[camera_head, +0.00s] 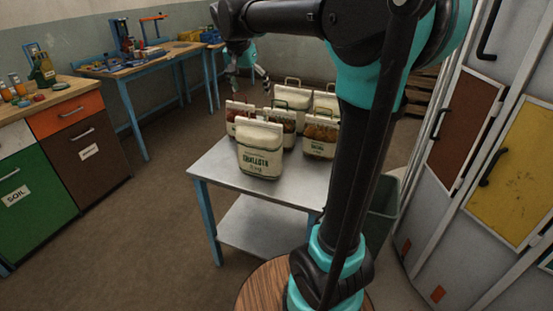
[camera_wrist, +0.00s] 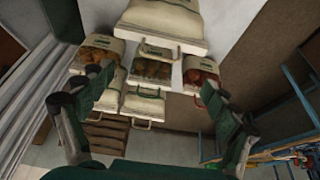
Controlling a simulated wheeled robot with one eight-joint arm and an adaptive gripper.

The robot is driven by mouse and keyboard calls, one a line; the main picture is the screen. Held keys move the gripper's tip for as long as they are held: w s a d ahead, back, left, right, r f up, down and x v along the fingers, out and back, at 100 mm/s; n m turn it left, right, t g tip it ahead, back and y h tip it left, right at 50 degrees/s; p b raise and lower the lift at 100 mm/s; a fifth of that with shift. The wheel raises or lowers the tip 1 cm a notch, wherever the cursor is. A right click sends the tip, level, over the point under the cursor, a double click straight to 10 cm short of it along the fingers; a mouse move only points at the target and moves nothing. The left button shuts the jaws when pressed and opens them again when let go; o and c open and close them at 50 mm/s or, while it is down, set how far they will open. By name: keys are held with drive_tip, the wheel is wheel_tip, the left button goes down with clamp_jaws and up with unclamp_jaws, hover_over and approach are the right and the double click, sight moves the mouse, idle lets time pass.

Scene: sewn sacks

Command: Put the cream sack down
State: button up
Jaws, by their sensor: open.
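A cream sack (camera_head: 260,148) with dark printed lettering stands upright on the front part of a grey metal table (camera_head: 217,166). It also fills the top of the wrist view (camera_wrist: 165,22). Several other cream sacks stand close behind it, so I cannot be sure which one the task names. My gripper (camera_head: 249,78) is open and empty, with its fingers spread apart. In the head view it appears beyond and above the sacks, clear of the front sack. In the wrist view its two fingers (camera_wrist: 158,88) frame the sack group with nothing between them.
Sacks with produce windows (camera_head: 320,137) stand at the right and back of the table. A dark bin (camera_head: 380,205) is beside the table at right. Cabinets (camera_head: 480,150) line the right, drawers (camera_head: 80,150) the left. The table's front left is bare.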

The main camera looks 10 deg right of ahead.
drive_tip(key=s+d+f+n+y, duration=0.1)
drive_tip(key=s+d+f+n, duration=0.2)
drive_tip(key=s+f, duration=1)
drive_tip(key=s+d+f+n+y, duration=0.1)
drive_tip(key=s+d+f+n, duration=0.2)
drive_tip(key=s+f, duration=1)
wheel_tip(320, 180, down, 3)
drive_tip(key=shift+s+d+f+n+t+y, duration=0.1)
drive_tip(key=shift+s+d+n+t+y, duration=0.25)
drive_tip(key=shift+n, duration=0.25)
drive_tip(key=shift+w, duration=0.1)
